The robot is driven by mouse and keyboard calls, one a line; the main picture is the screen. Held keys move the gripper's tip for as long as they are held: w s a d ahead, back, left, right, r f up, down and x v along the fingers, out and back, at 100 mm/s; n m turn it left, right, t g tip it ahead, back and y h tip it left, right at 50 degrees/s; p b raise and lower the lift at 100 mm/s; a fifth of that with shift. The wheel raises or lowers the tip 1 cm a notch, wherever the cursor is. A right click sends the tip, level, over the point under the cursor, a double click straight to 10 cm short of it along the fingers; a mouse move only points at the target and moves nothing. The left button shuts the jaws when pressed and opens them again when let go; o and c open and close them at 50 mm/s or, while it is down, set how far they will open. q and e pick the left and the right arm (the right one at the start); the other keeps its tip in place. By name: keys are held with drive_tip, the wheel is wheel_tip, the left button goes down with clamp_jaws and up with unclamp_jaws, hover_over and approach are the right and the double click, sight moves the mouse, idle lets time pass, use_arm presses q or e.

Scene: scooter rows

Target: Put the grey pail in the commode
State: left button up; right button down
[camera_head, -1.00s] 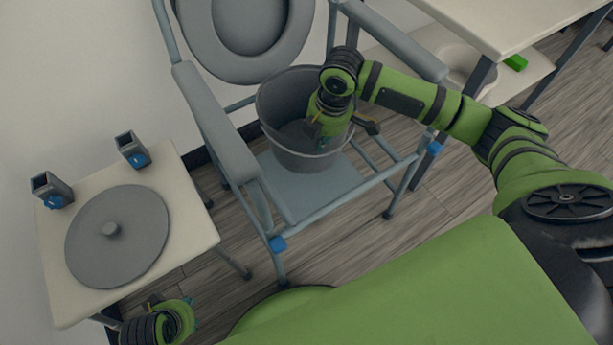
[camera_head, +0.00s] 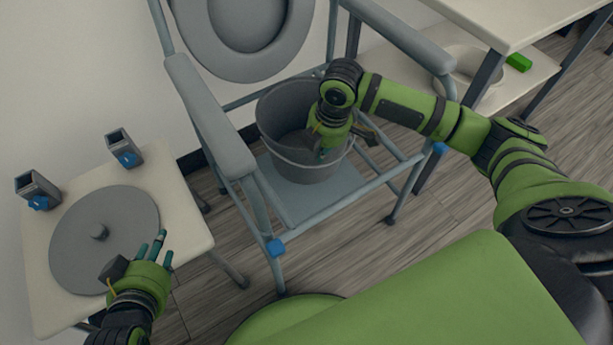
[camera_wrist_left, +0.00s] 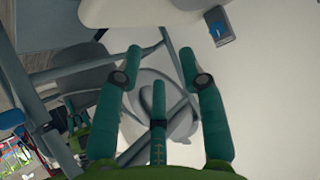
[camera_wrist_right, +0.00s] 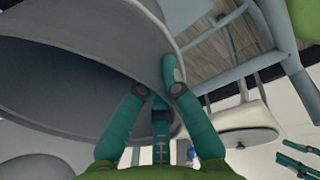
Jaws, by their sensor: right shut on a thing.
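The grey pail (camera_head: 290,160) stands upright inside the frame of the commode (camera_head: 222,143), over the pale blue-grey shelf (camera_head: 305,205) below the raised seat (camera_head: 240,70). I cannot tell whether its base touches the shelf. My right gripper (camera_head: 328,148) reaches down into the pail and is shut on its wall near the rim. In the right wrist view the pail's wall (camera_wrist_right: 60,75) runs between the fingers. My left gripper (camera_head: 146,254) is open and empty, above the front right of the side table; its spread fingers show in the left wrist view (camera_wrist_left: 160,55).
The white side table (camera_head: 185,210) at the left holds a round grey lid (camera_head: 75,250) and two grey holders (camera_head: 124,148) with blue tags. At the right, a white table (camera_head: 500,20) has a lower shelf with a pale basin (camera_head: 468,72) and a green block (camera_head: 518,62).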

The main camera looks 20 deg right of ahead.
wheel_tip(320, 180, down, 3)
drive_tip(key=shift+f+b, duration=0.1)
drive_tip(key=shift+b, duration=0.65)
use_arm(q)
drive_tip(key=w+d+r+m+t+h+b, duration=0.1)
drive_tip(key=d+r+t+h, duration=0.2)
drive_tip(key=r, duration=0.5)
drive_tip(key=w+d+r+m+t+h, duration=0.1)
drive_tip(key=w+d+r+t, duration=0.1)
drive_tip(key=r+t, duration=0.45)
drive_tip(key=s+d+r+m+t+h+b, duration=0.1)
drive_tip(key=s+r+t+h+b, duration=0.1)
drive_tip(key=s+r+h, duration=0.3)
wheel_tip(320, 180, up, 4)
drive_tip(key=shift+s+d+r+m+t, duration=0.15)
drive_tip(key=shift+s+d+m+t, duration=0.2)
drive_tip(key=shift+t, duration=0.5)
use_arm(e)
wheel_tip(320, 180, down, 7)
use_arm(q)
drive_tip(key=shift+w, duration=0.1)
use_arm(e)
drive_tip(key=c, duration=1.4)
unclamp_jaws()
